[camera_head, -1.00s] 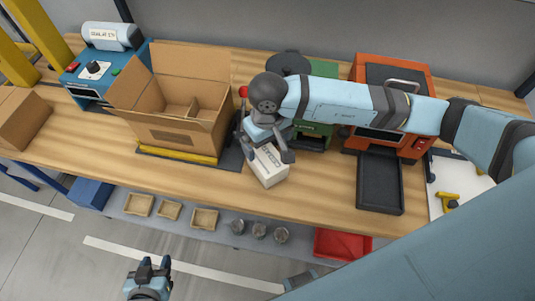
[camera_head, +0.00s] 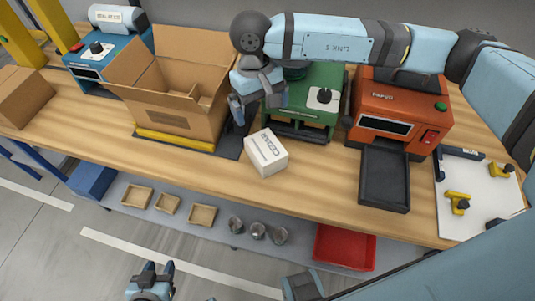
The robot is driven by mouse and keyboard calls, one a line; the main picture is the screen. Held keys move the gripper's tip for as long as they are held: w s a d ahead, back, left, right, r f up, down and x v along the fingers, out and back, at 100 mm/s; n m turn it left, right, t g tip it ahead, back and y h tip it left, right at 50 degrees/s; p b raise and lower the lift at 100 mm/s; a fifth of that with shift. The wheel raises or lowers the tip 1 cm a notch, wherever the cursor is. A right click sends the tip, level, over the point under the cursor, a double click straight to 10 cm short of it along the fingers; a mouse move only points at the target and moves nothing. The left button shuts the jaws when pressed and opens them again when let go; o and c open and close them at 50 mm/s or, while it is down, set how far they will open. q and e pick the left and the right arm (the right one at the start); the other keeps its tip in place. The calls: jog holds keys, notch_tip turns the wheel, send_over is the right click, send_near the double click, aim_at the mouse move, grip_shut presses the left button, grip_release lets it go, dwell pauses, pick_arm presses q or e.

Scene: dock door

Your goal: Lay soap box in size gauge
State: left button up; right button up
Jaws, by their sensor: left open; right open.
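The white soap box (camera_head: 266,152), with dark lettering on its top, sits on the wooden bench in front of the dark mat, right of the open carton. My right gripper (camera_head: 260,108) is open and empty, beyond and above the box and apart from it. My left gripper (camera_head: 151,268) is open and empty at the bottom, out in front of the bench. A white board (camera_head: 479,205) with a dark bar and yellow clamps lies at the bench's right end. It may be the size gauge; I cannot tell for sure.
An open carton (camera_head: 172,118) stands left of my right gripper. A green machine (camera_head: 330,78) and an orange machine (camera_head: 400,100) with a black tray (camera_head: 384,182) stand to the right. A shelf below holds small trays, cans and a red bin (camera_head: 344,247).

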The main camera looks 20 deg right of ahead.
send_over(265, 146)
jog(key=w, duration=0.1)
notch_tip(265, 146, down, 6)
jog(key=shift+f+p, duration=0.1)
jog(key=shift+p, duration=0.25)
jog(key=f, duration=0.2)
jog(key=s+f+p, duration=0.1)
jog(key=f, duration=0.1)
jog(key=shift+f, duration=0.3)
jog(key=shift+w+f, duration=0.1)
jog(key=shift+f, duration=0.2)
jog(key=c, duration=1)
jog(key=shift+c, duration=1.2)
jog(key=shift+r, duration=0.15)
